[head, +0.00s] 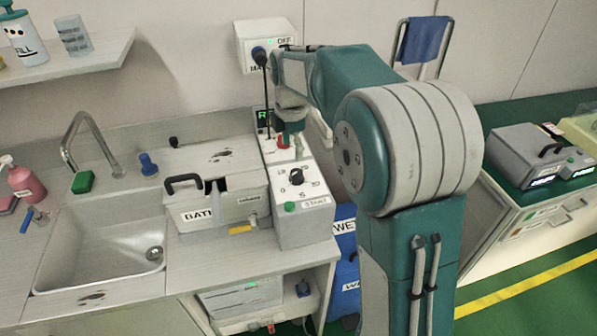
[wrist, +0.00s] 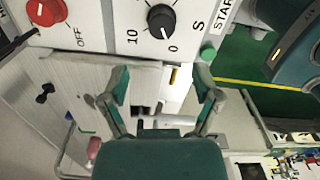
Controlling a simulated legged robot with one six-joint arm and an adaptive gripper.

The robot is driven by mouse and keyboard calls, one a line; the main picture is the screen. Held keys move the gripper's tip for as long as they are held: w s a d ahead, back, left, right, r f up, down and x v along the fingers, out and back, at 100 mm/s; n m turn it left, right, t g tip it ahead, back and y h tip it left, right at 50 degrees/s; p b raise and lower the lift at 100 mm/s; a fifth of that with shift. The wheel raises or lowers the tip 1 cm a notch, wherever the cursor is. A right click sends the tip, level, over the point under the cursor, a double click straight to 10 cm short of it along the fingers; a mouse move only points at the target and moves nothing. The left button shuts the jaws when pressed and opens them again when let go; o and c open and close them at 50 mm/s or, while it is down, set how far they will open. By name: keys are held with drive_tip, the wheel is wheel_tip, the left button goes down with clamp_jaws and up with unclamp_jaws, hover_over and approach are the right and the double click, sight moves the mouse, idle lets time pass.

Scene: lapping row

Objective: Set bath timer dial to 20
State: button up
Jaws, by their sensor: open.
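The black bath timer dial (head: 297,177) sits on the sloped face of a pale control box (head: 303,230), with printed numbers around it. In the wrist view the dial (wrist: 160,20) is at the top, with marks 10, 0 and S visible. Its white pointer line appears to face the 0; the 20 mark is not visible there. My gripper (head: 291,128) is over the upper part of the box, beyond the dial and near the red knob (head: 283,141). In the wrist view my gripper (wrist: 160,78) is open and empty, its fingers apart from the dial.
The green start button (head: 290,207) is below the dial. The red knob (wrist: 45,12) has an OFF label. A grey bath with a black handle (head: 185,180) stands left of the box, beside the sink (head: 110,235). A wall box (head: 265,40) is behind my arm.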

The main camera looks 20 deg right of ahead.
sight(296, 171)
drive_tip(key=f, duration=0.3)
drive_tip(key=shift+a+f, duration=0.3)
drive_tip(key=shift+a, duration=0.1)
drive_tip(key=d+f, duration=0.1)
drive_tip(key=f, duration=0.1)
drive_tip(key=d+f, duration=0.1)
drive_tip(key=shift+d+f, duration=0.35)
drive_tip(key=shift+f, duration=0.05)
drive_tip(key=shift+d+f, duration=0.15)
drive_tip(key=shift+f, duration=0.4)
drive_tip(key=shift+a, duration=1.05)
drive_tip(key=c, duration=0.5)
drive_tip(key=shift+d, duration=0.15)
drive_tip(key=c, duration=0.6)
drive_tip(key=shift+d, duration=0.35)
clamp_jaws()
